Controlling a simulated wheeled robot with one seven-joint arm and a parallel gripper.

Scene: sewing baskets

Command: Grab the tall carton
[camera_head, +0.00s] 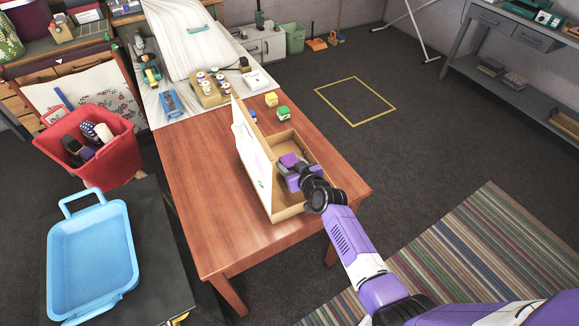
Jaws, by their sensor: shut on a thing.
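My gripper (295,176) reaches from the right into an open wooden box (291,211) on the brown table. It is shut on a small magenta thing (289,160), which seems to be the tall carton. My gripper and wrist hide most of it, so its full height and whether it touches the box floor cannot be told. The box's pale lid (251,153) stands raised along its left side.
Small green-and-yellow blocks (283,113) stand beyond the box on the brown table (206,202). A spool tray (209,97) is farther back. A red basket (92,160) and a blue tray (92,262) are at left. The near left tabletop is clear.

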